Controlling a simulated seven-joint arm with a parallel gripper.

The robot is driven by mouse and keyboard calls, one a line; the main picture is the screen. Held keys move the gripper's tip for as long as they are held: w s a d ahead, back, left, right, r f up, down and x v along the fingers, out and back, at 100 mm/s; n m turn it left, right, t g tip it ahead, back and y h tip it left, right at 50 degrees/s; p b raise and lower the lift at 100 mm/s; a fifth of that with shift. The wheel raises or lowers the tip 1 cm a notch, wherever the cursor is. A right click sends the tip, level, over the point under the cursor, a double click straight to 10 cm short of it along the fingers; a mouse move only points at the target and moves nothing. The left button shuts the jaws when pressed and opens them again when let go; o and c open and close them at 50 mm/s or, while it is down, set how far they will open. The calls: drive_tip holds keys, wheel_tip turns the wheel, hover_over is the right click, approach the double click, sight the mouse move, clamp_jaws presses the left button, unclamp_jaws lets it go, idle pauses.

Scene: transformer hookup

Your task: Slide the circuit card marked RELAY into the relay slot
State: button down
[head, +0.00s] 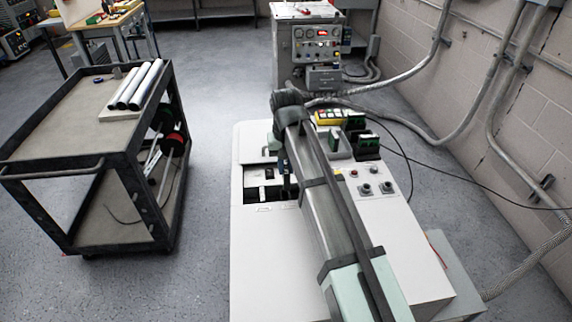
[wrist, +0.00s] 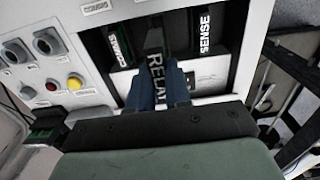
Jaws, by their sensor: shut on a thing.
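The card marked RELAY (wrist: 156,70) is between the blue fingers of my gripper (wrist: 160,84), which is shut on it. Its dark upper part reaches into the gap between a card marked COMMS (wrist: 118,45) and a card marked SENSE (wrist: 206,32). I cannot tell how deep it sits in the relay slot, as the card and fingers cover the slot. In the head view my gripper (head: 285,182) points down over the recessed card bay (head: 262,193) of the white console (head: 262,255); my arm hides much of that area.
Knobs and buttons (wrist: 47,42) sit beside the bay in the wrist view. A grey bin (head: 338,148) and dark racks with green cards (head: 366,146) stand at the console's far right. A black cart (head: 75,170) stands left across clear floor.

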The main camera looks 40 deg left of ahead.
drive_tip(key=shift+f, duration=0.15)
drive_tip(key=shift+f, duration=2.8)
drive_tip(key=shift+f, duration=2.25)
drive_tip(key=c, duration=1)
unclamp_jaws()
drive_tip(key=shift+r, duration=0.15)
drive_tip(key=shift+r, duration=2.35)
drive_tip(key=shift+r, duration=0.1)
wheel_tip(320, 180, up, 14)
drive_tip(key=shift+f, duration=0.2)
